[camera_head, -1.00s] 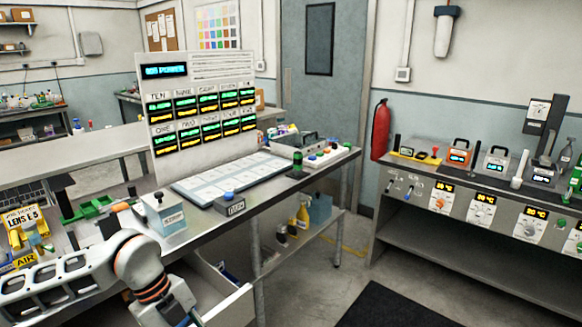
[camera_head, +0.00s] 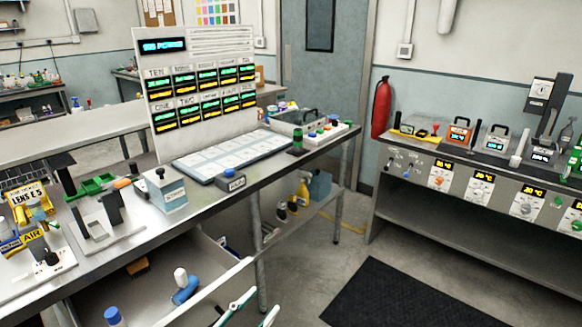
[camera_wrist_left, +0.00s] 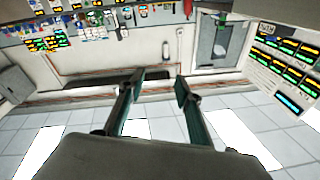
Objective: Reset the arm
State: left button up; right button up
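My left gripper (camera_head: 260,302) shows only by its fingers at the bottom edge of the head view, in front of the bench and beside the open drawer. In the left wrist view the same gripper (camera_wrist_left: 160,88) has its two fingers apart, with nothing between them. The rest of my left arm is out of the head view. My right gripper is in neither view.
The open drawer (camera_head: 215,298) holds a blue-and-white item (camera_head: 185,287) and juts toward me. A dark mat (camera_head: 385,295) lies on clear floor at right.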

pick_arm(q)
jog(key=s+a+f+n+g+y, duration=0.2)
jog(key=s+a+f, duration=0.4)
jog(key=f, duration=0.6)
jog(key=s+a+f+n+g+y, duration=0.3)
jog(key=s+a+f+y, duration=0.4)
jog(key=f, duration=0.4)
jog(key=shift+s+f+n, duration=0.15)
jog(key=shift+f+n, duration=0.2)
jog(key=shift+n, duration=0.25)
jog(key=shift+a, duration=0.1)
